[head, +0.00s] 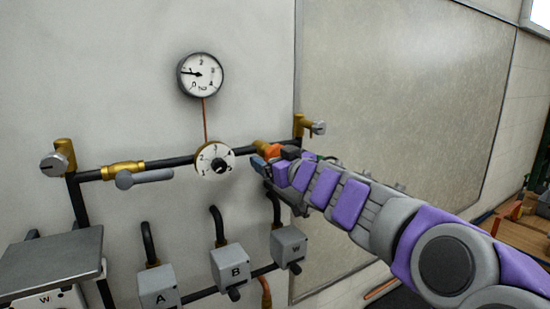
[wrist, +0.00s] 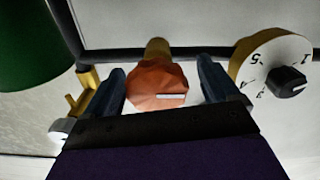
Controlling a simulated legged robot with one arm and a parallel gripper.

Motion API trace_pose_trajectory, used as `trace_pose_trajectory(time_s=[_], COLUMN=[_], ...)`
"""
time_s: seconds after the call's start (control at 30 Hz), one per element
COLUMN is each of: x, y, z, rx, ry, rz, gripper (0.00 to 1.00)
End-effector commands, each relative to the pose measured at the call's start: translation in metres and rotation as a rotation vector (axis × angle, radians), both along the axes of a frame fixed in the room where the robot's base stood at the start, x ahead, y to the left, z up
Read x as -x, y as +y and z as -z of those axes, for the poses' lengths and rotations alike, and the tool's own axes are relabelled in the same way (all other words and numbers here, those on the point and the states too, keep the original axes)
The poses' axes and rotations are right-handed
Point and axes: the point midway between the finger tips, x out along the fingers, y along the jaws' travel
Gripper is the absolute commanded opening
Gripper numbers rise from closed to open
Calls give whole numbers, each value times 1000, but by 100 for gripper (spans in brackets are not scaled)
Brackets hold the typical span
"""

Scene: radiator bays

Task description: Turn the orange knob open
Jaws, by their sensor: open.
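The orange knob (wrist: 158,84) is faceted, with a pale line on its face, and sits on a brass fitting (wrist: 157,48) on the pipe. In the wrist view it lies between the two fingers of my gripper (wrist: 166,88), with a gap on each side. The fingers are open and do not appear to touch it. In the head view my gripper (head: 268,162) is at the pipe, and only part of the orange knob (head: 270,151) shows behind it.
A numbered white dial (head: 214,161) with a black pointer sits close left of my gripper. A gauge (head: 200,74) is above. A grey lever (head: 145,178) and brass valves (head: 302,126) are on the pipe.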

Motion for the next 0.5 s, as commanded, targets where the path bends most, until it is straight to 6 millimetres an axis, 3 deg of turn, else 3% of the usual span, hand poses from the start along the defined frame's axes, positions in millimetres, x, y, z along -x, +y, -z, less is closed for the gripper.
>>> trace_pose_trajectory(time_s=[0.23, 0.5], x=[0, -1], y=[-4, -3], z=[0, 0], rx=[-3, -1], ry=[-1, 0], rz=[1, 1], gripper=[89, 64])
